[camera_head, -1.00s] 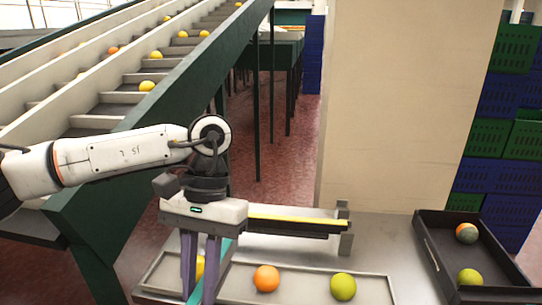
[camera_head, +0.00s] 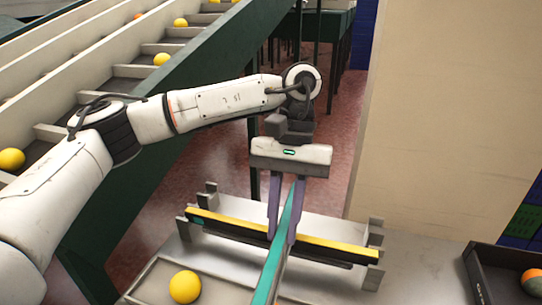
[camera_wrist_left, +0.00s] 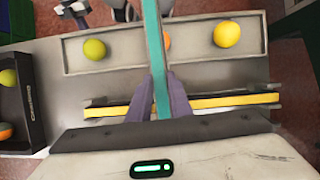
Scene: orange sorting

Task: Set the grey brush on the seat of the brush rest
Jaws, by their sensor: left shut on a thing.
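My left gripper (camera_head: 282,238) is shut on a long thin bar with a teal face and a pale grey side, which I take for the grey brush (camera_head: 272,270). The brush also shows in the left wrist view (camera_wrist_left: 152,45), running away between the fingers. The brush rest (camera_head: 330,228) is a pale metal frame with grey upright posts near its ends. A yellow-and-black bar (camera_head: 335,250) lies along it. The brush crosses over this bar; I cannot tell whether they touch. The fingers hide part of both. My right gripper is not clearly seen.
A shallow grey tray (camera_wrist_left: 110,72) beside the rest holds a green fruit (camera_wrist_left: 95,49), a yellow fruit (camera_wrist_left: 227,34) and an orange one partly behind the brush. A black crate (camera_head: 488,275) with fruit stands at right. A conveyor (camera_head: 100,60) rises at left.

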